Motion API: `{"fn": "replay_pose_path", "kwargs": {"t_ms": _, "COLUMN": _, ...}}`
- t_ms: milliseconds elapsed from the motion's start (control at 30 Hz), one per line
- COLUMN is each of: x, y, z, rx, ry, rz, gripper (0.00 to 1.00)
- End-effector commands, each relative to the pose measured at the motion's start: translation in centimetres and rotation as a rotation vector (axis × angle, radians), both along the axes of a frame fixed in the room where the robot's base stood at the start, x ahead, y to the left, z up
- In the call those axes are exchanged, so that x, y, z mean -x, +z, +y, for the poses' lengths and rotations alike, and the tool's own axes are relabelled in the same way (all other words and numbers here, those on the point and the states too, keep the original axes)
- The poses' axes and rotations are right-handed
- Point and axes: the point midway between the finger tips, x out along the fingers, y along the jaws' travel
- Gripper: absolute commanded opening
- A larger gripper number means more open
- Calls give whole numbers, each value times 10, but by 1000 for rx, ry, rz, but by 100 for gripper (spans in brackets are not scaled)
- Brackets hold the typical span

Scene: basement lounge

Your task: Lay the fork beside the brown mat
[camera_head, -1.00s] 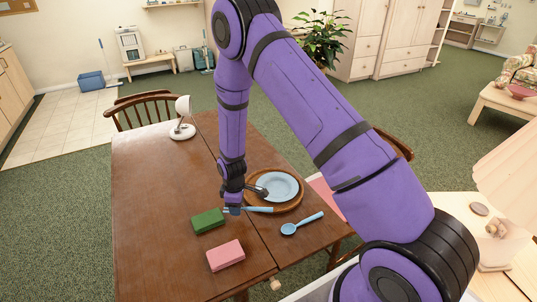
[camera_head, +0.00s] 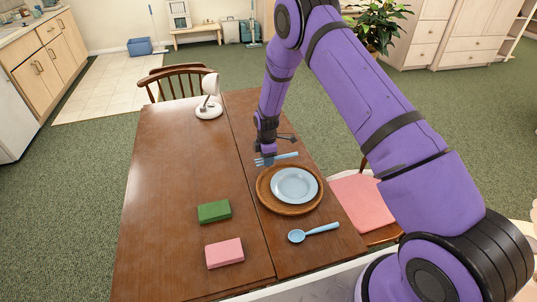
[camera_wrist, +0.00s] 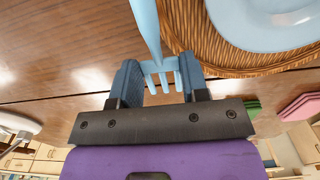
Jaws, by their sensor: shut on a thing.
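The light blue fork (camera_head: 287,156) is at the far side of the round brown woven mat (camera_head: 267,203). My gripper (camera_head: 265,160) is shut on the fork near its tines, and the handle points right. In the wrist view the fork (camera_wrist: 147,25) shows its tines between the two fingers (camera_wrist: 158,84), with the mat (camera_wrist: 190,40) just right of the handle. I cannot tell whether the fork touches the table or hangs slightly above it. A pale blue plate (camera_head: 294,186) sits on the mat.
A blue spoon (camera_head: 314,232) lies at the mat's near side. A green block (camera_head: 214,211) and a pink block (camera_head: 224,253) lie to the left. A white lamp (camera_head: 209,108) stands at the far end. The wooden table (camera_head: 175,160) is clear at left.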

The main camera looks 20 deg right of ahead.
Motion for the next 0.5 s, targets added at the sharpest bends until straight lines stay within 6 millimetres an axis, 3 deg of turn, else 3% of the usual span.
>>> {"fn": "replay_pose_path", "kwargs": {"t_ms": 200, "x": -44, "y": -5, "z": -15, "rx": 0, "ry": -1, "rz": -2, "gripper": 19}}
{"fn": "replay_pose_path", "kwargs": {"t_ms": 333, "x": -58, "y": -6, "z": -19, "rx": 0, "ry": -1, "rz": -1, "gripper": 19}}
{"fn": "replay_pose_path", "kwargs": {"t_ms": 500, "x": -62, "y": -11, "z": -20, "rx": 0, "ry": 0, "rz": 2, "gripper": 19}}
